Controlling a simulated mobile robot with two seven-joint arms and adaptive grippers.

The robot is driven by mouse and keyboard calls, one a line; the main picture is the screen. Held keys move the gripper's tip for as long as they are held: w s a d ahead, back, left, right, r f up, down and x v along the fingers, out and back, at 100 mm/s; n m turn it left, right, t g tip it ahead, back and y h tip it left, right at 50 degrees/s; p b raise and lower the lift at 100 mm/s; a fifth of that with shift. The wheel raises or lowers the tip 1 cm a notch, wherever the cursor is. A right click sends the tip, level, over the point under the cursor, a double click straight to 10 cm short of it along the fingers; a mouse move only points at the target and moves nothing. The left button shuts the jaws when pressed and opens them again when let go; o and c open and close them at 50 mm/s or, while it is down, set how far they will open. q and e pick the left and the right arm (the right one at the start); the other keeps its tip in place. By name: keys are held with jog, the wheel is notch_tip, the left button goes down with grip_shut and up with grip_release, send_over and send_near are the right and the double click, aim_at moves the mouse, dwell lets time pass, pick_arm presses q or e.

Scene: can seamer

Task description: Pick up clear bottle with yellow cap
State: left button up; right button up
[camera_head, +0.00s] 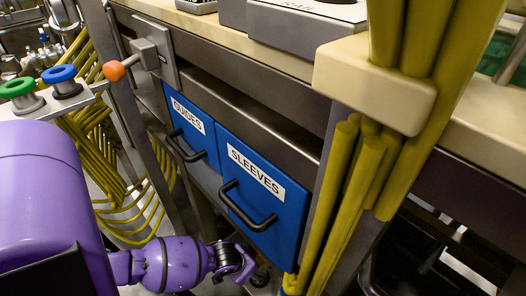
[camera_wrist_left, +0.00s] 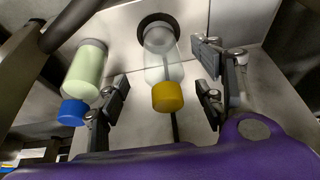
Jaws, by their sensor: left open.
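The clear bottle with yellow cap (camera_wrist_left: 163,66) shows in the left wrist view, its cap toward my gripper and its far end at a dark round opening in a pale panel. My left gripper (camera_wrist_left: 162,88) is open, with a finger on each side of the bottle in the picture; I cannot tell whether either touches it. In the head view my left gripper (camera_head: 238,263) is low, beside the blue drawers, and the bottle cannot be made out there. My right gripper is not in view.
A pale green bottle with a blue cap (camera_wrist_left: 85,72) lies left of the gripper in the wrist view. In the head view, the blue SLEEVES drawer (camera_head: 262,205) and GUIDES drawer (camera_head: 187,133) have protruding black handles. Yellow pipes (camera_head: 352,185) stand right of the gripper.

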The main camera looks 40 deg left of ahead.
pick_arm(q)
jog(key=b+x, duration=0.4)
jog(key=x, duration=0.2)
jog(key=shift+w+a+f, duration=0.1)
jog(key=shift+w+f, duration=0.15)
jog(key=shift+f, duration=0.1)
jog(key=shift+r, duration=0.15)
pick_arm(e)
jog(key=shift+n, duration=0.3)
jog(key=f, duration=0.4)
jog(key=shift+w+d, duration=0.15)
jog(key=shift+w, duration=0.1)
pick_arm(q)
jog(key=c, duration=1.2)
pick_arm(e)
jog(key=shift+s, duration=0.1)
pick_arm(q)
jog(key=shift+r, duration=0.1)
